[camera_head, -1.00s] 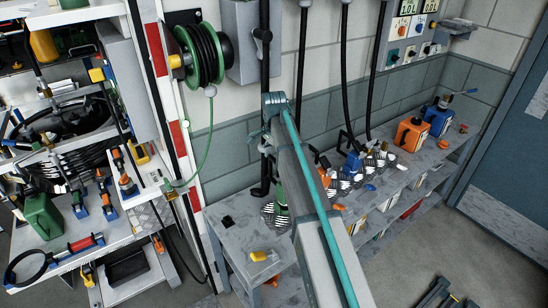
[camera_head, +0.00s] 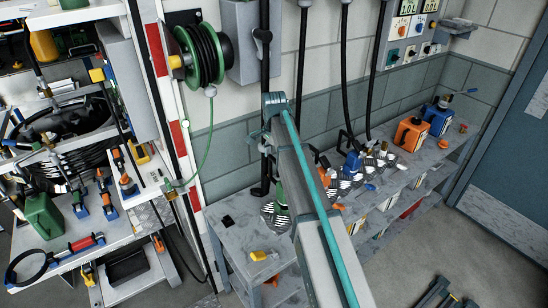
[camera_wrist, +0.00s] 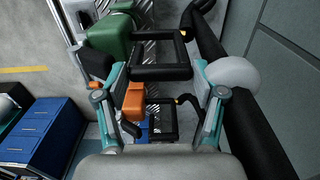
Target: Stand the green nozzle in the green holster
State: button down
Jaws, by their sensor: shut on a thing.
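In the wrist view the green nozzle's black loop handle (camera_wrist: 163,74) lies between the two teal-grey fingers of my gripper (camera_wrist: 164,68), which is shut on it. A green block (camera_wrist: 110,38) sits at the upper left of the loop; I cannot tell whether it is the nozzle's body or the green holster. In the head view a green part (camera_head: 281,198) shows at the left edge of my arm, low over the bench. My arm hides the gripper there. How far the nozzle is seated in the holster cannot be seen.
An orange nozzle (camera_wrist: 133,101) with a black loop shows beyond my fingers. A thick black hose (camera_wrist: 243,85) runs close on the right. In the head view blue (camera_head: 352,164) and orange gear stands along the grey bench (camera_head: 228,238). A yellow piece (camera_head: 259,256) lies in front.

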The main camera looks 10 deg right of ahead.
jog(key=shift+f+b, duration=0.4)
jog(key=shift+f, duration=0.95)
dwell(0.5)
grip_release()
jog(key=shift+r, duration=0.1)
notch_tip(320, 180, up, 12)
jog(key=shift+f, duration=0.1)
dwell(0.4)
